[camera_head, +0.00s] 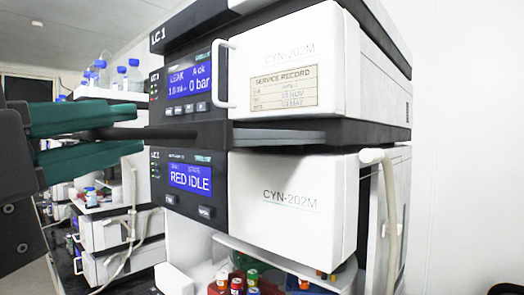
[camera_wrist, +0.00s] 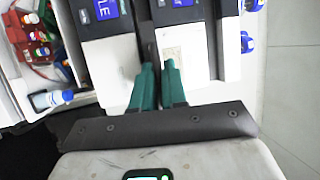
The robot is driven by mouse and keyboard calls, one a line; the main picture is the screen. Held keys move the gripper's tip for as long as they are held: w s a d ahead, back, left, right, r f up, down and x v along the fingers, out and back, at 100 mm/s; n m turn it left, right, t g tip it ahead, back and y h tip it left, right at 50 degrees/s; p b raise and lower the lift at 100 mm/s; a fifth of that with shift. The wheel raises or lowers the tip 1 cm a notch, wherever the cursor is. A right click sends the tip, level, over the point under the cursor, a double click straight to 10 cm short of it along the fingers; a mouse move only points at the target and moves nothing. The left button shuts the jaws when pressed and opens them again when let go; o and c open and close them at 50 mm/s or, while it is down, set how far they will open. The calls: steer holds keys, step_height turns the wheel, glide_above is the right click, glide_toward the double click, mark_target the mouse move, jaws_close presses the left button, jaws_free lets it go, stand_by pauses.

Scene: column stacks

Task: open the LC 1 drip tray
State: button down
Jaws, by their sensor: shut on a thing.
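The LC 1 stack (camera_head: 157,38) stands in the middle of the head view. The LC 1 drip tray (camera_head: 205,134) is a dark, thin slab between the upper module, which reads LEAK and 0 bar, and the lower module, which reads RED IDLE. It juts out in front of the modules, with a narrow tab towards the left. My gripper (camera_head: 143,129) has teal fingers, one above and one below this tab, and is shut on it. In the wrist view the fingers (camera_wrist: 158,66) meet the dark strip of the tray (camera_wrist: 149,35); their contact is partly hidden.
The upper white door (camera_head: 340,60) has a white handle (camera_head: 223,74) close above the tray. A pale hose (camera_head: 390,185) hangs at the lower right. Coloured-cap vials (camera_head: 252,277) stand below. Another stack (camera_head: 110,230) and bottles (camera_head: 118,78) stand behind at left.

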steer(key=c, duration=1.5)
jaws_free()
steer(key=b+v, duration=0.3)
steer(key=v, duration=0.7)
steer(key=shift+s+f, duration=0.15)
steer(key=shift+s, duration=0.25)
steer(key=shift+a, duration=0.1)
